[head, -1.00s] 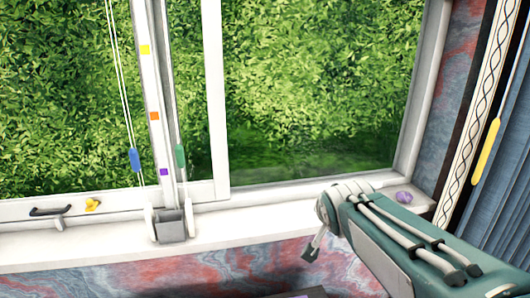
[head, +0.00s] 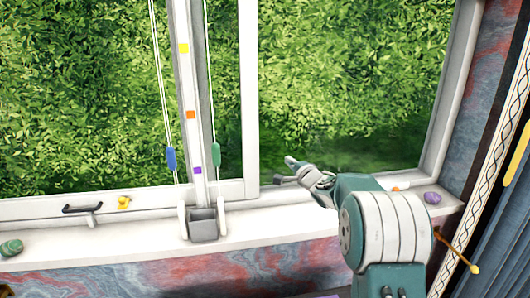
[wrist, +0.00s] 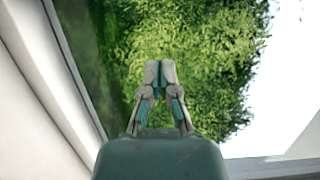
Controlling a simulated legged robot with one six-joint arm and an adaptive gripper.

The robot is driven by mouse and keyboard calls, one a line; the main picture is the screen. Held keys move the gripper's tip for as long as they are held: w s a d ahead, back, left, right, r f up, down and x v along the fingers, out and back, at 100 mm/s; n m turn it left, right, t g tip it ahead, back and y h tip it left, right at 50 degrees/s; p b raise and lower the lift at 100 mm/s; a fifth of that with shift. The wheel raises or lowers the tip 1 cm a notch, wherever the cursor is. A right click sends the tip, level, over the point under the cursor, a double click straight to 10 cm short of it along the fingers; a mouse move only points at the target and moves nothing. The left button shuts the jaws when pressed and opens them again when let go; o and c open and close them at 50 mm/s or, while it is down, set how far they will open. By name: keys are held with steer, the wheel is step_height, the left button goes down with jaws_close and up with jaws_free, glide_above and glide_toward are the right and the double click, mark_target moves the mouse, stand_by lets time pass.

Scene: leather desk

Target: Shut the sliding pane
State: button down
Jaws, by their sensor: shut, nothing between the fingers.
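The sliding pane has a white frame; its right upright (head: 250,90) stands near mid-picture in the head view. To the right of it is a wide gap up to the window's right jamb (head: 455,90), with greenery behind. A dark handle (head: 82,208) and a yellow latch (head: 124,202) sit on the lower rail at left. My gripper (head: 291,163) is in front of the gap, just right of the pane's upright, and appears apart from it. In the wrist view my gripper (wrist: 160,73) is shut and empty, with greenery beyond and a white frame (wrist: 75,90) at left.
A post with coloured squares (head: 190,115) and a grey foot (head: 203,225) stands before the pane. Cords hang with blue (head: 171,158) and green (head: 217,160) toggles. A purple lump (head: 432,198) and a green object (head: 11,248) lie on the sill (head: 290,222). A curtain (head: 500,235) hangs right.

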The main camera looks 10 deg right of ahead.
steer(key=w+a, duration=0.6)
steer(key=w, duration=0.3)
steer(key=shift+w+a, duration=0.15)
steer(key=shift+a, duration=0.1)
